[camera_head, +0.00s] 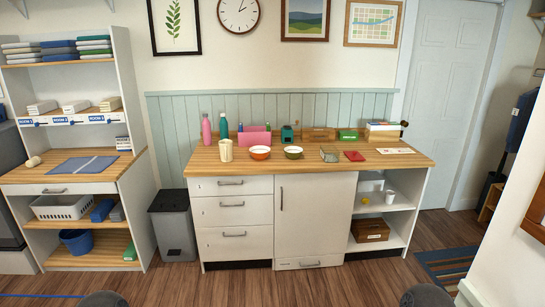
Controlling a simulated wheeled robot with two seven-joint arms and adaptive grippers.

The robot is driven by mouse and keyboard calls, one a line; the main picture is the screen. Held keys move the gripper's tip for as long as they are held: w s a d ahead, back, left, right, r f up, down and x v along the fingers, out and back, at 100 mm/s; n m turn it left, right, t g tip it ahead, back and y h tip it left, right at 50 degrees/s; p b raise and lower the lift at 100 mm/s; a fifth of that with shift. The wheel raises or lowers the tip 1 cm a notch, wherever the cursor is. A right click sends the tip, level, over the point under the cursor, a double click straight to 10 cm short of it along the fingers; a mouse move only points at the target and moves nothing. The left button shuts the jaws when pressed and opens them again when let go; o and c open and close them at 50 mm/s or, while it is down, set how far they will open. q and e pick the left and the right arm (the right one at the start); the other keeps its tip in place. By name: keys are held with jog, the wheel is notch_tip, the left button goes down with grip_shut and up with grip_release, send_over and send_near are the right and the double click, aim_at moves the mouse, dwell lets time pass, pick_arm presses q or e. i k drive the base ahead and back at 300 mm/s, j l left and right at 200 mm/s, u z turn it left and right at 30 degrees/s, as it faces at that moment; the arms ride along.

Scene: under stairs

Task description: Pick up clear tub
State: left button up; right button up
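A small see-through tub (329,154) with greyish-green tones appears to be the clear tub. It sits on the wooden counter top (230,172), right of the middle and near the front edge. Neither of my grippers is in view. Only dark rounded parts, which seem to be mine, show at the bottom edge.
A grey bin (174,226) stands left of the cabinet. The wooden floor in front is clear.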

aim_at(329, 154)
jog(key=i+z, duration=0.1)
jog(key=i, duration=0.4)
jog(key=i+j+z, duration=0.1)
jog(key=i, duration=0.4)
jog(key=i+j+z, duration=0.1)
jog(key=i, duration=0.35)
jog(key=i+j+z, duration=0.15)
jog(key=i, duration=0.35)
